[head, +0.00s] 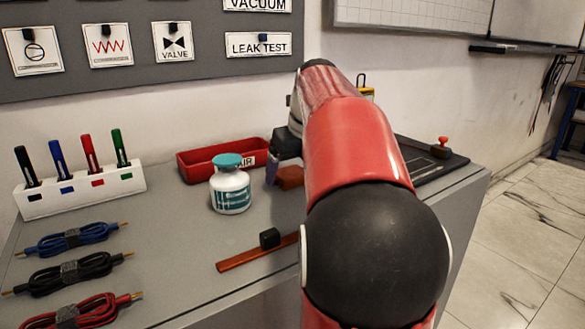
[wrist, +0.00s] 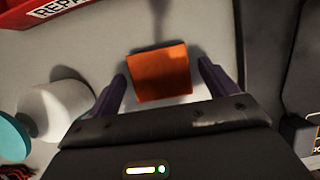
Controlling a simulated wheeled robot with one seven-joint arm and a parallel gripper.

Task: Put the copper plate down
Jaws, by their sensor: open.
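The copper plate (wrist: 163,74), an orange-brown square, lies on the grey bench top in the wrist view, between the fingers of my gripper (wrist: 162,72). A gap shows on each side of it, so the fingers are open and not gripping it. In the head view the plate (head: 291,178) shows partly, just left of my red arm. One purple finger of my gripper (head: 273,169) is beside it; the rest is hidden by the arm.
A red tray (head: 200,167) stands behind, and a white jar with a teal lid (head: 230,186) to the left. A copper-coloured bar with a black knob (head: 240,256) lies in front. A dark board (head: 425,160) with a red-knobbed piece is at right. Markers and coiled cables are at left.

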